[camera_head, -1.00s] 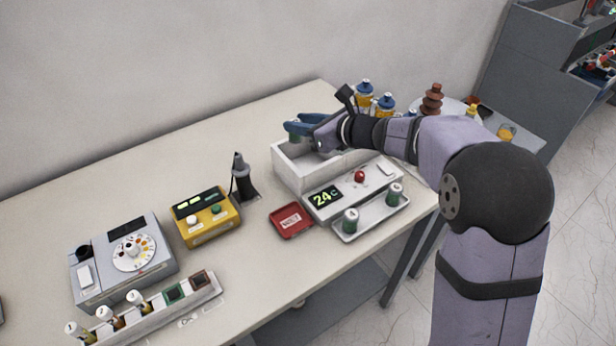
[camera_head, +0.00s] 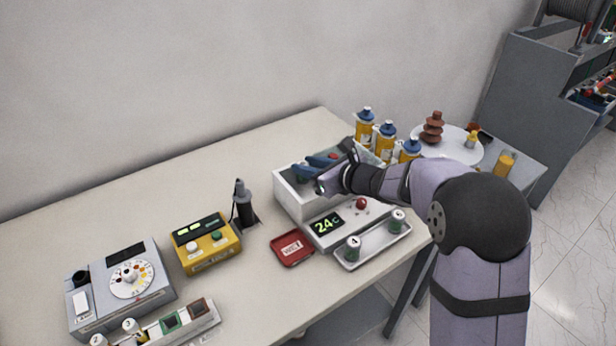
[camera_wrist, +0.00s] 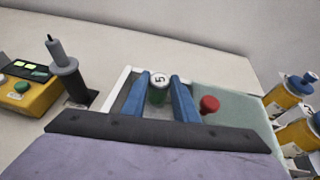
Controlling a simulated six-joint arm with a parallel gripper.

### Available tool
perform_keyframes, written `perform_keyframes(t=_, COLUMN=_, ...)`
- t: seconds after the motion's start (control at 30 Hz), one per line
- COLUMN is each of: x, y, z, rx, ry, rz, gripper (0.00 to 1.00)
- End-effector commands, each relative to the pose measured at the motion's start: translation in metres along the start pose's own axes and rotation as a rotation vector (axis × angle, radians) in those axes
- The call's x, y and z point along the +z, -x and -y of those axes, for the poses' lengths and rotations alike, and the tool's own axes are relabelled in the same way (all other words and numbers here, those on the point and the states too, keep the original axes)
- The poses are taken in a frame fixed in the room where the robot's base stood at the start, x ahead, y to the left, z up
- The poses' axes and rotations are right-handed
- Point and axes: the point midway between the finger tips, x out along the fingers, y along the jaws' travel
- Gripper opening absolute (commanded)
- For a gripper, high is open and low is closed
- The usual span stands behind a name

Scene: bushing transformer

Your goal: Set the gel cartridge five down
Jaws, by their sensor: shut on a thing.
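The gel cartridge five (camera_wrist: 158,88) is a green cylinder with a white top marked 5, upright between the blue fingers in the wrist view. My gripper (camera_wrist: 160,92) is shut on it. In the head view my gripper (camera_head: 318,166) is down at the opening of the white box (camera_head: 290,202), which has a 24 °C display on its front. The cartridge is largely hidden there by the fingers. Whether its base touches the box floor cannot be told. A translucent lid with a red knob (camera_wrist: 209,103) lies beside the fingers.
A tray (camera_head: 373,247) with two green cartridges, one marked 4, stands before the box. A red dish (camera_head: 291,248) and a dark pen-like tool on a stand (camera_head: 243,203) are to the left. Several yellow bottles (camera_head: 386,140) stand behind right.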

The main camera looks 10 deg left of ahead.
Motion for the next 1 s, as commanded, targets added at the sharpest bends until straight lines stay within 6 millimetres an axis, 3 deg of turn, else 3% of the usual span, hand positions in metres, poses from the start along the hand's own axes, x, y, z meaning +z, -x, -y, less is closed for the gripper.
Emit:
perform_keyframes(t=0.3, x=-0.03, y=-0.012, z=0.0, rx=0.0, ry=-0.002, rz=-0.002, gripper=0.04)
perform_keyframes(t=0.73, x=-0.036, y=-0.015, z=0.0, rx=0.0, ry=0.0, rz=0.0, gripper=0.04)
perform_keyframes(t=0.77, x=-0.035, y=-0.014, z=0.0, rx=0.0, ry=0.0, rz=0.0, gripper=0.31)
perform_keyframes(t=1.0, x=-0.035, y=-0.014, z=0.0, rx=0.0, ry=0.0, rz=-0.001, gripper=0.34)
